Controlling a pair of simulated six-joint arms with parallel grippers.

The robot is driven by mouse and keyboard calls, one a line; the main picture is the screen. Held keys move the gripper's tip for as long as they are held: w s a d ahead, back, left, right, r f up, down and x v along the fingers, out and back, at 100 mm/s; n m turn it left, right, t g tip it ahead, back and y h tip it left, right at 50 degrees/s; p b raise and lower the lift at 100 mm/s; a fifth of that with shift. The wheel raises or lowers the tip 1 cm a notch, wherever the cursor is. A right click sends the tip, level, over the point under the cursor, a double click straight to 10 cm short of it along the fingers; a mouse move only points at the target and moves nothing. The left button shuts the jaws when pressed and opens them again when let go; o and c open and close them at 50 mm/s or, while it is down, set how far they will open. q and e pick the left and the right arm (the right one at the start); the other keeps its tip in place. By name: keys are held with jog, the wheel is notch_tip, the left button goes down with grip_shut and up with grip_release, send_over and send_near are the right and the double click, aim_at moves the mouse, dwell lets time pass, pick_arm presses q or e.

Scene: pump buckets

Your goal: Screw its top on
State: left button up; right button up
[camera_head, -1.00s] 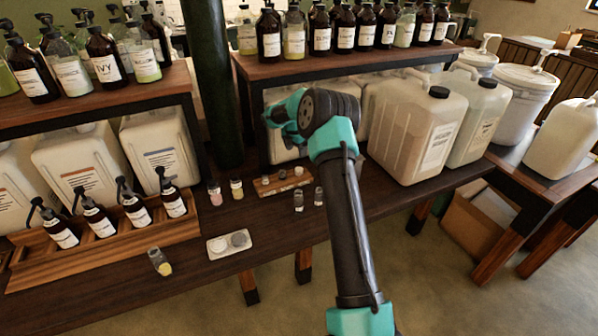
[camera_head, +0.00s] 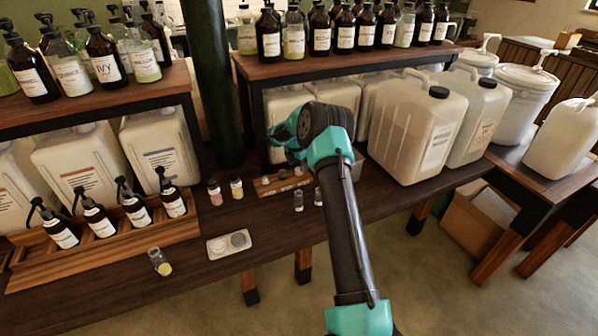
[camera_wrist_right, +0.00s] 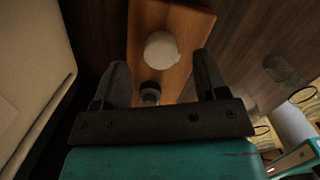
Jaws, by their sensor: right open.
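My right gripper (camera_wrist_right: 160,80) is open above a small wooden board (camera_wrist_right: 195,22). A pale round top (camera_wrist_right: 161,48) lies on the board just ahead of the fingers in the wrist view. A small dark piece (camera_wrist_right: 150,92) shows between the fingers, apart from both. The board's near left end also shows in the head view (camera_head: 262,187), its right part behind my right arm. Two small clear jars (camera_head: 298,201) (camera_head: 318,197) stand in front of the board. Two small vials (camera_head: 214,192) (camera_head: 236,188) stand left of it. My left gripper is out of view.
A white dish (camera_head: 215,252) with round discs and a vial with yellow contents (camera_head: 159,262) are on the table in front. A bottle rack (camera_head: 105,249) is at left. A large canister (camera_head: 415,130) stands to the right, and a bottle shelf (camera_head: 345,64) overhangs behind.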

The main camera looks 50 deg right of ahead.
aim_at(299, 169)
jog(key=shift+d+f, duration=0.15)
jog(key=shift+f, duration=1.3)
jog(key=shift+c, duration=0.2)
jog(key=c, duration=1)
jog(key=shift+o, duration=0.2)
notch_tip(299, 169, up, 10)
